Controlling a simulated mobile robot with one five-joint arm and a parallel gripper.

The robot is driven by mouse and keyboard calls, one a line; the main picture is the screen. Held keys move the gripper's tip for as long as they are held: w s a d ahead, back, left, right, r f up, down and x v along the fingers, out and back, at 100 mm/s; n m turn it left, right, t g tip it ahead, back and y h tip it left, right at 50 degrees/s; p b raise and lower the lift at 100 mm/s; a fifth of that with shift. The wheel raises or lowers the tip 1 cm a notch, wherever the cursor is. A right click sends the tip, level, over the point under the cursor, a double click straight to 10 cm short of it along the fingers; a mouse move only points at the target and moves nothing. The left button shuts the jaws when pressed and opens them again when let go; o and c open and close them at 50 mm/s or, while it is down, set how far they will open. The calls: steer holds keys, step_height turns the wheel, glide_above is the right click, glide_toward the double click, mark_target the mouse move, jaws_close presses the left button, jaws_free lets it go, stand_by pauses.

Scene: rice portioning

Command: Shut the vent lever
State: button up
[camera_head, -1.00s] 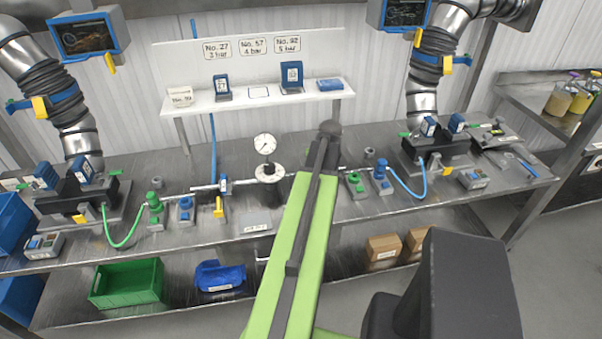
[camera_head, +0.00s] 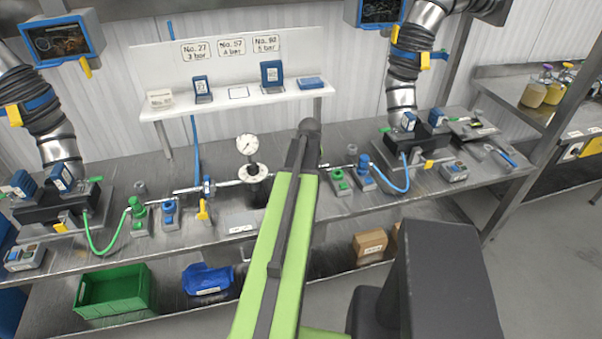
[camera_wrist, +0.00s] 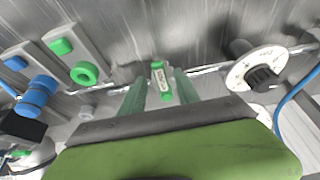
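In the wrist view, a small part with a pale label and green ends (camera_wrist: 158,78) lies between the two translucent green fingers of my gripper (camera_wrist: 160,92). It may be the vent lever, but I cannot tell for certain. The fingers stand apart, with a gap on each side of the part, so my gripper is open. A metal pipe line runs behind it. In the head view my green arm reaches over the middle of the bench and hides this part and my fingers.
In the wrist view a white round dial with a black knob (camera_wrist: 257,70) is at right; a green ring (camera_wrist: 84,73) and blue fitting (camera_wrist: 37,96) are at left. In the head view a pressure gauge (camera_head: 247,145) and yellow lever (camera_head: 203,209) stand left of my arm.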

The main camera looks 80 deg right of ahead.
steer(key=p+v, duration=1.6)
steer(key=v, duration=0.1)
steer(key=shift+r, duration=0.15)
steer(key=shift+s+a, duration=0.1)
steer(key=shift+s, duration=0.05)
